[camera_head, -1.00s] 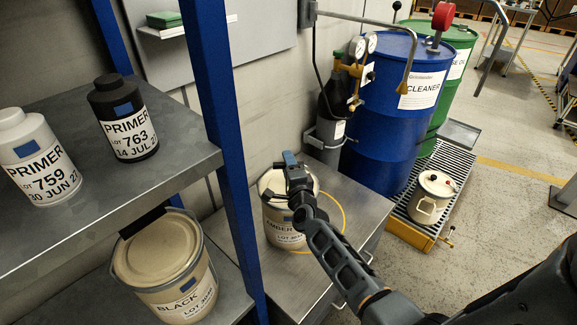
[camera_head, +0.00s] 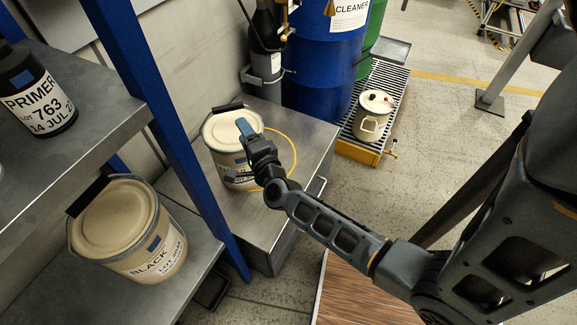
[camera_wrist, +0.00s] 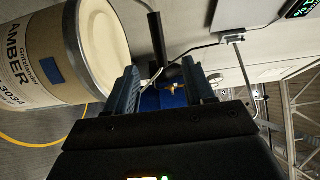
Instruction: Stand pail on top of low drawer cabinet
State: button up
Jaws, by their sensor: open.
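A cream pail labelled AMBER (camera_head: 222,135) stands upright on top of the low grey drawer cabinet (camera_head: 225,215), against the wall side. Its black handle grip (camera_head: 228,107) shows at the lid's far edge. My gripper (camera_head: 246,130) is at the pail's right side, over the lid edge in the picture. In the wrist view the AMBER pail (camera_wrist: 45,50) fills the left, lying sideways in the picture. My gripper's two fingers (camera_wrist: 160,88) are apart there, with the black grip (camera_wrist: 157,45) ahead of the gap. I cannot tell whether the fingers touch the pail.
A yellow ring line (camera_head: 290,150) marks the cabinet top around the pail. A blue drum (camera_head: 320,60) and a drip grating (camera_head: 385,90) with a small can (camera_head: 373,117) lie beyond.

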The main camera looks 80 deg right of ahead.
jog(key=s+a+r+n+t+y, duration=0.2)
jog(key=s+a+r+n+y, duration=0.15)
jog(key=s+a+n, duration=0.45)
jog(key=s+a+r+n+t+y, duration=0.15)
jog(key=s+a+n+y, duration=0.35)
jog(key=a, duration=0.6)
jog(key=s+a+r+n+g+y, duration=0.1)
jog(key=s+a+r+n+y, duration=0.3)
jog(key=s+a+r+n, duration=0.5)
notch_tip(320, 180, up, 3)
jog(key=s+n, duration=0.2)
jog(key=n, duration=0.3)
jog(key=shift+a+r, duration=0.15)
jog(key=shift+a, duration=0.05)
jog(key=shift+y, duration=0.25)
